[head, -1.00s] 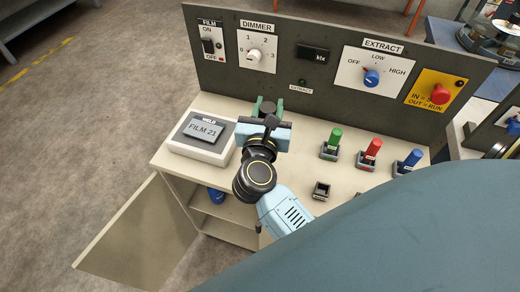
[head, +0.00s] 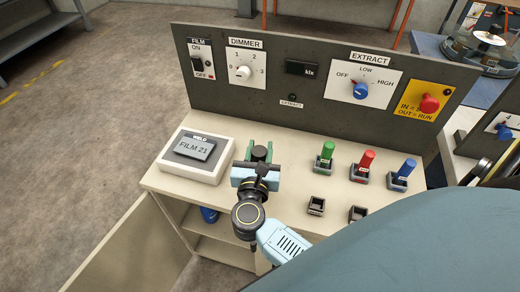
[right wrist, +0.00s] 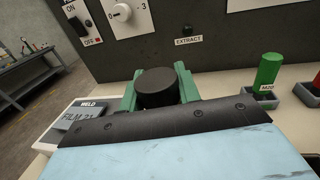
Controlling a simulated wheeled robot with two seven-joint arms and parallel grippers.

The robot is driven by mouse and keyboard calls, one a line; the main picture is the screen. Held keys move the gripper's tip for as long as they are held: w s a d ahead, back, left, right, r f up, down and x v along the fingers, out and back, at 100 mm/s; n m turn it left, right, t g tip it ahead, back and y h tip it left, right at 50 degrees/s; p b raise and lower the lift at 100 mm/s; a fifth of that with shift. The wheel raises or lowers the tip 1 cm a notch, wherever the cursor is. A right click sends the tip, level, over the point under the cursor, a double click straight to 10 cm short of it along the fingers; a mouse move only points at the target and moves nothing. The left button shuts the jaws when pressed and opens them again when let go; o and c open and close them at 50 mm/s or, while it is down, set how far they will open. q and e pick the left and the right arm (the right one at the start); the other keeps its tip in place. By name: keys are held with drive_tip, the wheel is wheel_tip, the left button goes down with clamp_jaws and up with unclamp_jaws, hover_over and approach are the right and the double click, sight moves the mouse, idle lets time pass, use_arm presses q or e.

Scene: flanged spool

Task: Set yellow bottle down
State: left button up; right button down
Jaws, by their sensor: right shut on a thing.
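My right gripper (head: 259,160) is over the bench top, just right of the FILM 21 scale. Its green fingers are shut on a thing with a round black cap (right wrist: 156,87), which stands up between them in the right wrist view. The cap also shows in the head view (head: 259,153). The body below the cap is hidden by my gripper, so no yellow shows and I cannot tell whether its base touches the bench. My left gripper is not in view.
Green (head: 326,152), red (head: 366,160) and blue (head: 405,170) handled pieces stand in sockets at right. Empty sockets (head: 316,206) sit in front. A control panel (head: 315,105) rises behind. A blue item (head: 209,215) is on the shelf below.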

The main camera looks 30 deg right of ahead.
drive_tip(key=c, duration=1.4)
unclamp_jaws()
drive_tip(key=shift+f, duration=0.15)
drive_tip(key=shift+c, duration=0.2)
drive_tip(key=o, duration=0.4)
drive_tip(key=shift+r, duration=0.2)
drive_tip(key=b+v, duration=0.1)
drive_tip(key=v, duration=1.1)
